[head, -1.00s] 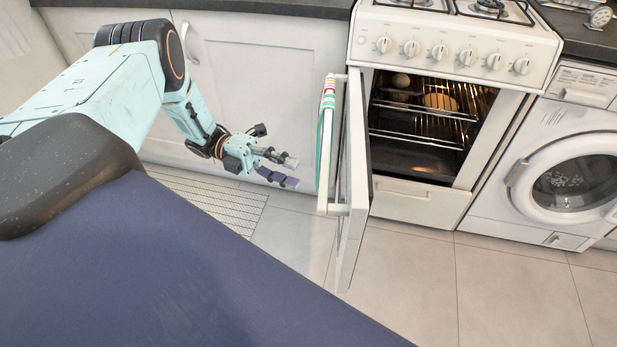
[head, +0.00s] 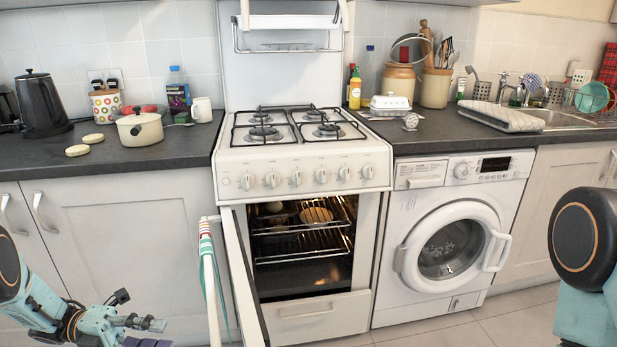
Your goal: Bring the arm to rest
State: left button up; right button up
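My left arm comes in at the lower left, and its gripper (head: 152,333) is low in front of the cabinet doors, left of the open oven door. Its two fingers are apart with a gap between them, and nothing shows between them. My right arm shows only as a rounded dark and light-blue joint at the right edge; its gripper is out of the picture. The oven door (head: 243,282) stands open, swung out to the left, with a striped towel (head: 209,262) hanging on its handle.
The lit oven (head: 303,245) holds food on its racks. The washing machine (head: 447,240) stands right of it, door shut. The worktop (head: 180,145) bears a kettle (head: 43,104) and a pot (head: 140,130). Floor (head: 520,318) shows clear at the lower right.

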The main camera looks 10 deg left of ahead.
pick_arm(q)
jog(key=w+d+f+n+t+y, duration=0.4)
jog(key=w+f+n+t+y, duration=0.5)
jog(key=n, duration=1.2)
jog(key=s+d+f+n+y, duration=0.2)
jog(key=s+f+n+y, duration=0.1)
jog(key=f+n, duration=0.2)
jog(key=s+d+f+n+g+y, duration=0.2)
jog(key=s+d+f+n+g, duration=0.15)
jog(key=s, duration=0.45)
jog(key=s+d+f+n+g+y, duration=0.2)
jog(key=s+n+g, duration=0.15)
jog(key=s, duration=0.45)
jog(key=s+d+r+n+g+y, duration=0.1)
jog(key=s+r, duration=0.4)
jog(key=s, duration=0.8)
jog(key=g+y, duration=0.1)
jog(key=g, duration=0.1)
jog(key=shift+s+d+n+g, duration=0.15)
jog(key=shift+s+n+g, duration=0.25)
jog(key=shift+s, duration=0.1)
